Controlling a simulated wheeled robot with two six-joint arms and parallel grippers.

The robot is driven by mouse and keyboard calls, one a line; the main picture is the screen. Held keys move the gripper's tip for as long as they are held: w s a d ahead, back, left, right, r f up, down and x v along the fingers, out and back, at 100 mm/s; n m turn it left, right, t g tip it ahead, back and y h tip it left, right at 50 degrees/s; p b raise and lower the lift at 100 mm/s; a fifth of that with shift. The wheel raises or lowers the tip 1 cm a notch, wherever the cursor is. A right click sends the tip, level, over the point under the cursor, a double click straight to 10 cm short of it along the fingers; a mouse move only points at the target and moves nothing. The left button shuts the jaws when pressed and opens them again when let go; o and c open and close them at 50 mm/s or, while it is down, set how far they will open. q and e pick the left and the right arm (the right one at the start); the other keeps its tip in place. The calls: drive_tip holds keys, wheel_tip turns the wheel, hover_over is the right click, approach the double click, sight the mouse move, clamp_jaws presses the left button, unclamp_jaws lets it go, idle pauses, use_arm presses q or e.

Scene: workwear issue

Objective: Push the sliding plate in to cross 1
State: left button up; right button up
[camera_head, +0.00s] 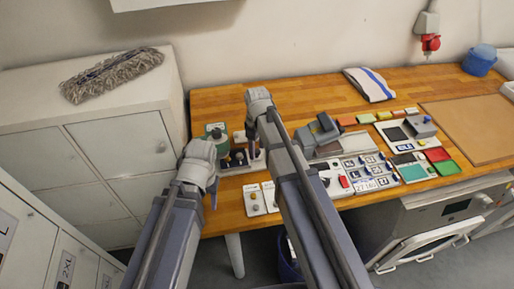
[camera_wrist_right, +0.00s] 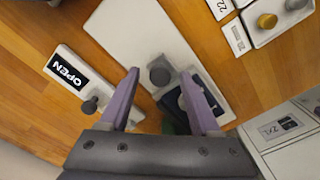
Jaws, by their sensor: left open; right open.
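In the right wrist view, my right gripper (camera_wrist_right: 160,73) is open, its two purple fingers spread on either side of a grey knob (camera_wrist_right: 159,68). The knob stands on a long white plate (camera_wrist_right: 135,28) with a dark panel (camera_wrist_right: 208,92) beside it. I cannot tell whether the fingers touch the knob, or surely whether this is the sliding plate. No cross 1 can be made out. In the head view, my right gripper (camera_head: 251,130) is over the left part of the table, its fingers mostly hidden. My left gripper (camera_head: 212,192) is open in front of the table's left edge.
A small plate marked OPEN (camera_wrist_right: 65,68) with its own knob lies left in the wrist view. Several panels and a grey device (camera_head: 318,131) crowd the wooden table (camera_head: 300,95). A white cabinet (camera_head: 110,130) stands left.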

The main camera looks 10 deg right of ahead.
drive_tip(key=shift+r+p, duration=3.8)
drive_tip(key=shift+r, duration=0.1)
use_arm(q)
wheel_tip(320, 180, up, 8)
drive_tip(key=shift+f, duration=0.15)
use_arm(e)
drive_tip(key=shift+f, duration=0.1)
drive_tip(key=shift+s+a, duration=0.1)
drive_tip(key=shift+s, duration=0.05)
drive_tip(key=s+a+f+m+b, duration=0.1)
drive_tip(key=s+a, duration=0.1)
drive_tip(key=s, duration=0.3)
drive_tip(key=s+a+f+m+b, duration=0.2)
drive_tip(key=s, duration=0.4)
drive_tip(key=s+a+f+m+h+b, duration=0.1)
drive_tip(key=s+a+f+m+b, duration=0.1)
drive_tip(key=s, duration=0.4)
drive_tip(key=shift+s+a, duration=0.25)
drive_tip(key=shift+a, duration=0.35)
use_arm(q)
wheel_tip(320, 180, down, 5)
drive_tip(key=shift+f, duration=0.1)
use_arm(e)
drive_tip(key=shift+s+a, duration=0.1)
drive_tip(key=shift+s, duration=0.05)
use_arm(q)
drive_tip(key=shift+s, duration=0.15)
use_arm(e)
drive_tip(key=shift+s, duration=0.1)
